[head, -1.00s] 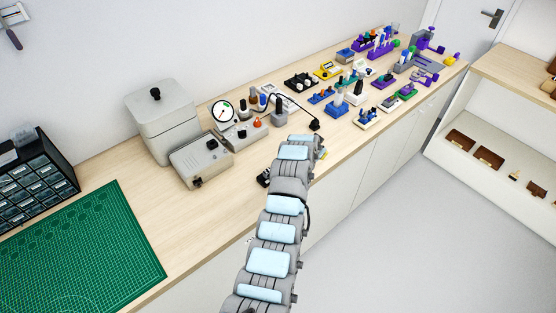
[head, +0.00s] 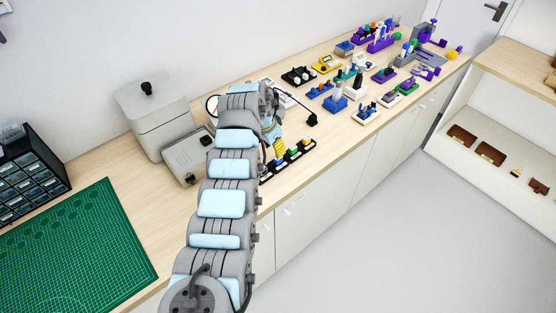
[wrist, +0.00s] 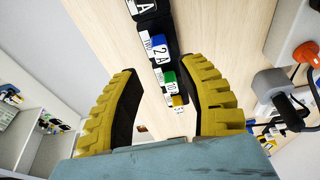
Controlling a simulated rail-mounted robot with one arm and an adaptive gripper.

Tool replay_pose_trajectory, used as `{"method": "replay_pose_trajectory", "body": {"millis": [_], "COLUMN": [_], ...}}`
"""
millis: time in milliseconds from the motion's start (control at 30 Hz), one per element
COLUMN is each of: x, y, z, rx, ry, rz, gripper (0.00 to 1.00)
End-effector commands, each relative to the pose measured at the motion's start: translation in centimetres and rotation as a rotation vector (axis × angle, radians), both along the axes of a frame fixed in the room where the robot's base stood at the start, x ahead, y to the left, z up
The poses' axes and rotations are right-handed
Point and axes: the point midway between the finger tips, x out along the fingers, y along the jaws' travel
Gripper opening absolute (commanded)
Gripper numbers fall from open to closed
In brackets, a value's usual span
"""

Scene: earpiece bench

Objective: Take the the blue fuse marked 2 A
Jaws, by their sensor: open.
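The blue fuse (wrist: 158,41) stands in the black fuse rack (wrist: 177,40), beside a white label reading 2 A, in the wrist view. My gripper (wrist: 157,78) has its two yellow-ribbed fingers wide apart and empty. The blue fuse shows beyond the fingertips, near the upper middle of that picture, apart from them. In the head view, the rack (head: 309,147) lies near the bench's front edge.
A green fuse (wrist: 169,76) and a yellow fuse (wrist: 177,100) share the rack. A red knob (wrist: 305,53) and a grey device (wrist: 274,85) stand at the wrist view's right. A grey box (head: 187,158) stands left of my arm in the head view.

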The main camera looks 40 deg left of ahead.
Motion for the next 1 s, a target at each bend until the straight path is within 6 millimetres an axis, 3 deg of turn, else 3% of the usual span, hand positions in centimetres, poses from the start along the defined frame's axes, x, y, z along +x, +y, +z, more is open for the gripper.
{"method": "replay_pose_trajectory", "body": {"millis": [500, 1000], "x": [1.3, 1.8], "y": [-0.1, -0.2], "z": [-5.5, -6.8], "rx": [0.003, 0.002], "ry": [-0.001, -0.001], "rz": [0.000, 0.001], "gripper": [0.41, 0.41]}}
